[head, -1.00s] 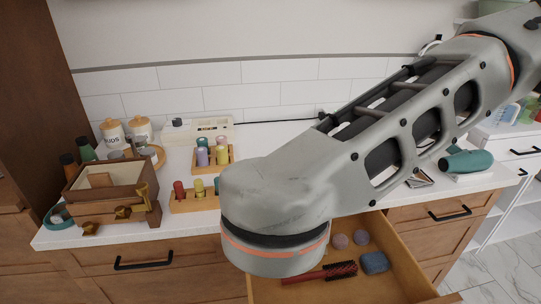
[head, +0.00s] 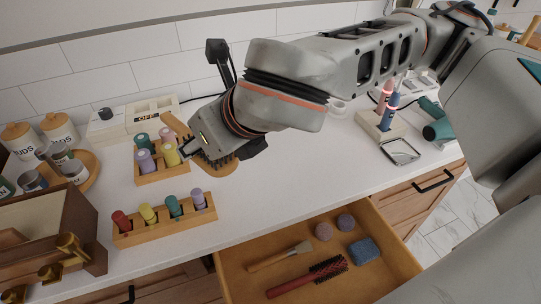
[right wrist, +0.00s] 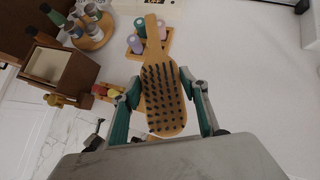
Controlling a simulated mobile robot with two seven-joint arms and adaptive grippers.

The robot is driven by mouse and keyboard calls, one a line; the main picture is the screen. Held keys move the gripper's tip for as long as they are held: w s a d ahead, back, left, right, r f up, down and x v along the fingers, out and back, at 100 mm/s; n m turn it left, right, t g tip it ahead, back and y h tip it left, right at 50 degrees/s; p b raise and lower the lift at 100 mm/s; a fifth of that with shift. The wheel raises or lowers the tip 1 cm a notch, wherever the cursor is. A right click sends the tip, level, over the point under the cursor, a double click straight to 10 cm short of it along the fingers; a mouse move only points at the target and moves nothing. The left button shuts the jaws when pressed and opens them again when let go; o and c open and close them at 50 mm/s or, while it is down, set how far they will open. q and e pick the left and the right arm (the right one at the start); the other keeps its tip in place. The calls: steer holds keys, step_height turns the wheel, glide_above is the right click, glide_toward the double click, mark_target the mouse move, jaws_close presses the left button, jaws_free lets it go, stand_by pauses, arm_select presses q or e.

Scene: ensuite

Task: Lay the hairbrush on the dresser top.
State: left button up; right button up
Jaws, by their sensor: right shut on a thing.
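The wooden hairbrush (head: 216,163) has a paddle head with dark bristles and a light wooden handle. My right gripper (head: 222,150) is shut on its head, over the white dresser top (head: 285,170). In the right wrist view, the fingers (right wrist: 163,80) press on both sides of the hairbrush head (right wrist: 164,108), bristles toward the camera and handle pointing away. The handle overlaps the rear bottle rack in both views. I cannot tell whether the brush touches the rack or the top. My left gripper is not in view.
Two wooden racks of small bottles (head: 165,218) stand left of the brush. A wooden box (head: 40,240) is at far left. An open drawer (head: 240,262) holds a red round brush (head: 308,277). A stand (head: 381,125) and green dryer (head: 437,122) are at right. The middle top is clear.

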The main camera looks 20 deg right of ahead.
steer(key=shift+w+d+r+n+g+y, duration=0.2)
steer(key=shift+d+n+y, duration=0.1)
steer(key=shift+n, duration=0.15)
steer(key=shift+w+d+r+n+g+y, duration=0.1)
steer(key=shift+d+r+n+y, duration=0.15)
steer(key=shift+n, duration=0.2)
steer(key=w+d+r+n+g+y+p, duration=0.2)
steer(key=w+d+n+g, duration=0.15)
steer(key=d+n, duration=0.45)
steer(key=w+d+r+n+g+y+p, duration=0.1)
steer(key=w+d+r+n+g+y, duration=0.2)
steer(key=d, duration=0.8)
steer(key=shift+g, duration=0.45)
step_height(320, 180, down, 15)
steer(key=shift+s+f, duration=0.1)
steer(key=shift+s, duration=0.05)
steer(key=shift+f, duration=2.7)
steer(key=o, duration=1.2)
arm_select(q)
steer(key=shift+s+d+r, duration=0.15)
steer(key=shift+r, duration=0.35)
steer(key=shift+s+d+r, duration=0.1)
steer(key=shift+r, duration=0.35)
arm_select(e)
steer(key=shift+d, duration=0.1)
